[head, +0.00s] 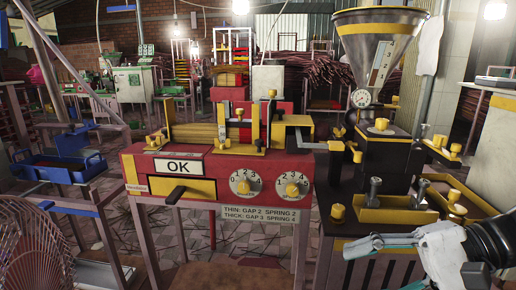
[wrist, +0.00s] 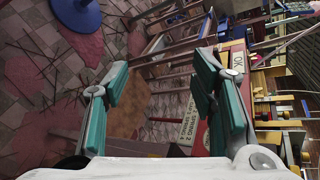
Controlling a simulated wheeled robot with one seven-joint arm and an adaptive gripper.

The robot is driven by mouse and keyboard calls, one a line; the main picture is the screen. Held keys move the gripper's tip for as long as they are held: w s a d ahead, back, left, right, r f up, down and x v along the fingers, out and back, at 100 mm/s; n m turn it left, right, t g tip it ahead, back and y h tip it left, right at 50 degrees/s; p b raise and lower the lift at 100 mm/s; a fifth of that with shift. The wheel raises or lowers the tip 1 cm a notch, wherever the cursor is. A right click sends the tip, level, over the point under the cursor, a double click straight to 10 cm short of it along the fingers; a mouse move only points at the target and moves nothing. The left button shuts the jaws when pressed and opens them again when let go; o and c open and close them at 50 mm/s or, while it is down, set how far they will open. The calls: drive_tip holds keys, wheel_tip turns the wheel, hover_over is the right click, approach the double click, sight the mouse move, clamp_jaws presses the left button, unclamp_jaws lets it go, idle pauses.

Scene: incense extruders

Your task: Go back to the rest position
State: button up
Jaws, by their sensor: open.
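My gripper (head: 362,244) is at the lower right of the head view, in front of the black extruder table, its fingers pointing left. In the wrist view my gripper (wrist: 155,95) shows two green-padded fingers spread wide apart with nothing between them. The red machine (head: 217,176) with an OK plate, two dials and a black handle stands left of my gripper, apart from it. In the wrist view the red machine (wrist: 217,140) appears turned on its side behind the right finger.
The black extruder (head: 385,150) with a metal hopper (head: 374,35) stands behind my gripper. A yellow tray with grey levers (head: 397,208) lies close behind the fingers. A fan (head: 35,250) and a blue tray (head: 62,168) are at the left. Floor shows below the red machine.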

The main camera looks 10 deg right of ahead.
drive_tip(key=s+a+n+g+h, duration=0.5)
drive_tip(key=s+a+g+h, duration=0.1)
drive_tip(key=s, duration=0.4)
drive_tip(key=s+d+n+t+h, duration=0.2)
drive_tip(key=s+d+n+h, duration=0.15)
drive_tip(key=s+h, duration=0.2)
wheel_tip(320, 180, up, 34)
drive_tip(key=d+t+h+p, duration=0.1)
drive_tip(key=t+p, duration=0.3)
drive_tip(key=p, duration=2.8)
drive_tip(key=shift+w+r+p, duration=0.25)
drive_tip(key=shift+w+p, duration=0.05)
drive_tip(key=shift+p, duration=0.1)
drive_tip(key=shift+d, duration=0.15)
